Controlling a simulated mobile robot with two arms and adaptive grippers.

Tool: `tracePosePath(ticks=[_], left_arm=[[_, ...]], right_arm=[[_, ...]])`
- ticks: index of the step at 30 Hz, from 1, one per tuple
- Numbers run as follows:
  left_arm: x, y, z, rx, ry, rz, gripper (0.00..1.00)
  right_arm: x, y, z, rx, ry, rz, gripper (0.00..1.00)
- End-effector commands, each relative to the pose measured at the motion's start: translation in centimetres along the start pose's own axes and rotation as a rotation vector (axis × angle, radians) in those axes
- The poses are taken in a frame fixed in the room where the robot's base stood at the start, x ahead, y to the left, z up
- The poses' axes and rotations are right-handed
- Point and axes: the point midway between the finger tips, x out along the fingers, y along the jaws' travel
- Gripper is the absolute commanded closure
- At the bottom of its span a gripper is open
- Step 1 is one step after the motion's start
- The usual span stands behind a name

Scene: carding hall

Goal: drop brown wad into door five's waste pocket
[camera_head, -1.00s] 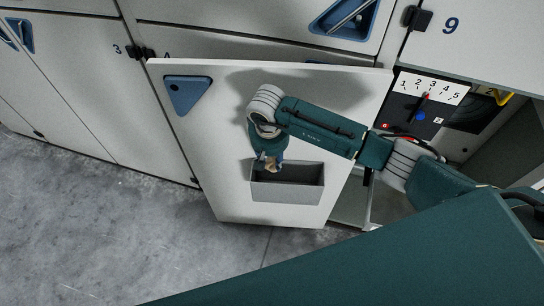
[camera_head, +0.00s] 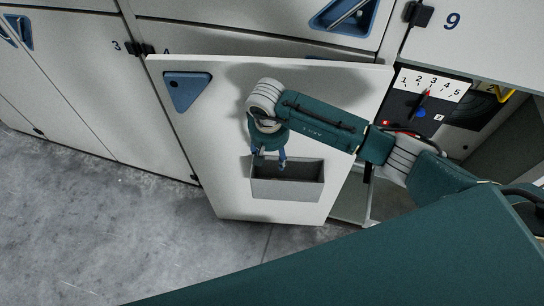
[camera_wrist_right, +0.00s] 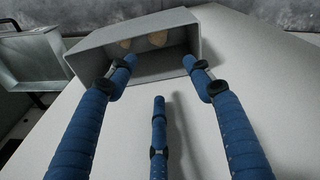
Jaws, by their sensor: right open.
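The open pale door panel (camera_head: 215,125) carries a grey waste pocket (camera_head: 288,190) low on its inner face. In the right wrist view the pocket (camera_wrist_right: 85,65) holds two small tan-brown lumps, one at the left (camera_wrist_right: 125,44) and one at the right (camera_wrist_right: 158,38). I cannot tell which of them is the brown wad. My right gripper (camera_head: 269,163) is open and empty at the pocket's upper left edge. Its spread blue fingers (camera_wrist_right: 160,78) also show in the right wrist view, pointing at the pocket's mouth. My left gripper is not in view.
A blue triangular recess (camera_head: 187,91) is on the door's upper left. Behind my right arm, a dark panel has a numbered dial plate (camera_head: 433,86) and a red light. Closed cabinet doors stand left and above. Grey floor (camera_head: 110,220) is clear at lower left.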

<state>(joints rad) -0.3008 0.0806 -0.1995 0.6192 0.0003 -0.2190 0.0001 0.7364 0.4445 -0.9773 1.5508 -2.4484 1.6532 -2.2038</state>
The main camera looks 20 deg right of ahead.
Motion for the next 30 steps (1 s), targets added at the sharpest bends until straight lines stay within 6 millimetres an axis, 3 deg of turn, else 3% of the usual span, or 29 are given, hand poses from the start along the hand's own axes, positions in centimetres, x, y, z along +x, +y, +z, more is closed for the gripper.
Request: tracePosePath(ticks=[9,15,30], left_arm=[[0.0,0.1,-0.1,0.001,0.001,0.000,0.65],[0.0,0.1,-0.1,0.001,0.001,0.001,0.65],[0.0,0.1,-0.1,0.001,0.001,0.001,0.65]], right_arm=[[-6.8,0.0,-0.1,-0.002,0.005,-0.001,0.49],[-9.7,0.0,-0.1,0.000,0.002,0.000,0.49],[-10.6,0.0,0.1,0.000,-0.001,0.000,0.49]])
